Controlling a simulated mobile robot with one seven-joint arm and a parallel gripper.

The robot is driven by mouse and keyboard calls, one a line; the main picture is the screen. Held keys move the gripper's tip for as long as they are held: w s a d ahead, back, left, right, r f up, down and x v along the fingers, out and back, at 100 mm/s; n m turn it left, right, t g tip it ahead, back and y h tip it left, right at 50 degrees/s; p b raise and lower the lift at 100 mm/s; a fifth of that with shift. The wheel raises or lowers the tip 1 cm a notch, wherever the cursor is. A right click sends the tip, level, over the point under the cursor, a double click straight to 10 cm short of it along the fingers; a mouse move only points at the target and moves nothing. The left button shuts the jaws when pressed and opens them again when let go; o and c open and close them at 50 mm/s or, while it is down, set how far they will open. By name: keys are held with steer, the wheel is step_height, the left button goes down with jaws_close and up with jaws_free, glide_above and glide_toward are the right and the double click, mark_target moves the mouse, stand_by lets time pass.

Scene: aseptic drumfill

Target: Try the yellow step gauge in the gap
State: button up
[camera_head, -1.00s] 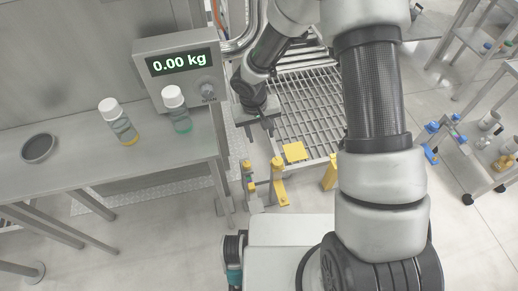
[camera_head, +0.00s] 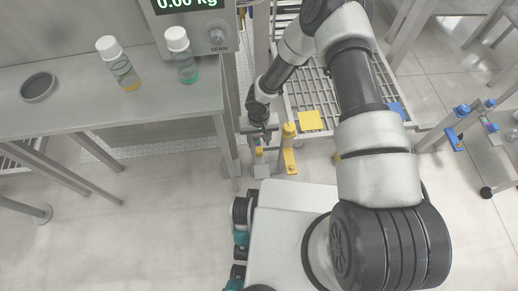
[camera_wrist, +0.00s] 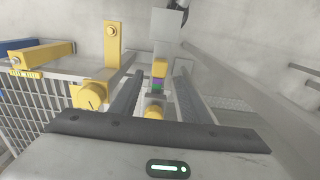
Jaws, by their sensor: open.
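My gripper (camera_head: 258,138) is open and points down beside the walkway grating. Its two dark fingers also show in the wrist view (camera_wrist: 157,95). Between them, in line with the gap, is a small stack of yellow, purple and green bands (camera_wrist: 158,77) on a grey post; the fingers do not visibly touch it. In the head view a small yellow piece (camera_head: 259,150) shows just under the gripper. I cannot tell for sure which yellow piece is the step gauge. The gap to be tried is not clearly visible.
A yellow upright post (camera_head: 289,150) stands close right of my gripper; a yellow plate (camera_head: 309,120) lies by the grating (camera_head: 315,95). The steel table (camera_head: 150,112) at left holds two bottles and a dark disc. A blue clamp (camera_head: 453,138) is at right.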

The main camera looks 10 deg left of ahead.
mark_target(259, 150)
step_height(259, 150, down, 6)
steer(key=shift+f+b, duration=0.1)
steer(key=shift+b, duration=0.45)
steer(key=shift+c, duration=0.4)
jaws_close()
